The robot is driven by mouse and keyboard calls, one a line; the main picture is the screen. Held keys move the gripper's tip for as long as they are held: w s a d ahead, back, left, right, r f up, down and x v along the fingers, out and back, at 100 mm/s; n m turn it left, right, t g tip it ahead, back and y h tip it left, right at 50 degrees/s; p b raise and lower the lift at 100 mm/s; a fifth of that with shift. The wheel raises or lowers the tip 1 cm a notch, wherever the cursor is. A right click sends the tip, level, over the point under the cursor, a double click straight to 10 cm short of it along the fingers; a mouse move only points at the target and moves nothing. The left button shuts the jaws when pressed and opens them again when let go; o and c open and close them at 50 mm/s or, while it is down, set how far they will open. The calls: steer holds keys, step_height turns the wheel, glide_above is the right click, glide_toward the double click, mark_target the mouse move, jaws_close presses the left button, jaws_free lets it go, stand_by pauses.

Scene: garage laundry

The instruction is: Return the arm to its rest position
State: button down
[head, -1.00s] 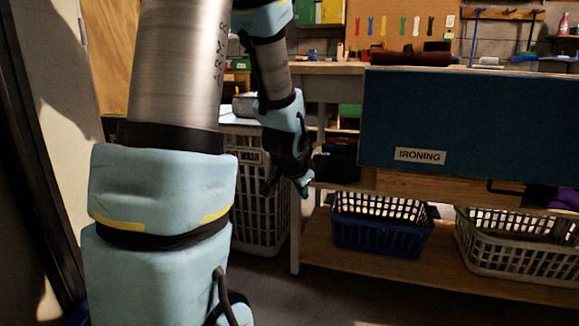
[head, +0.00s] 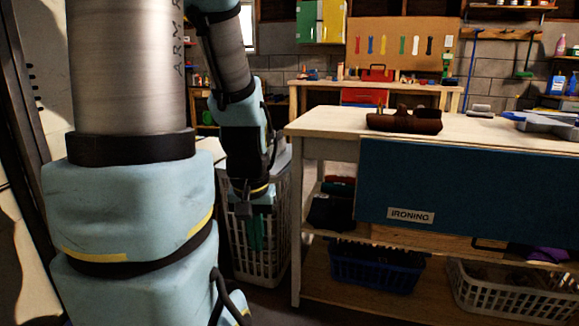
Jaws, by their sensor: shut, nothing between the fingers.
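My arm fills the left side of the head view, with its large upper links near the camera and the forearm hanging down behind them. My gripper (head: 256,232) points downward at the end of the forearm, in front of the pale slatted laundry basket (head: 283,225). Its teal fingers are together and hold nothing. The gripper is left of the ironing table, apart from the table leg.
The ironing table (head: 330,124) stands on the right with a blue panel (head: 465,190) and a dark brown object (head: 404,121) on top. A blue basket (head: 375,268) and a white basket (head: 512,292) sit on its lower shelf. A workbench (head: 380,86) stands behind.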

step_height(320, 180, up, 22)
steer(key=p, duration=2)
steer(key=shift+r, duration=0.25)
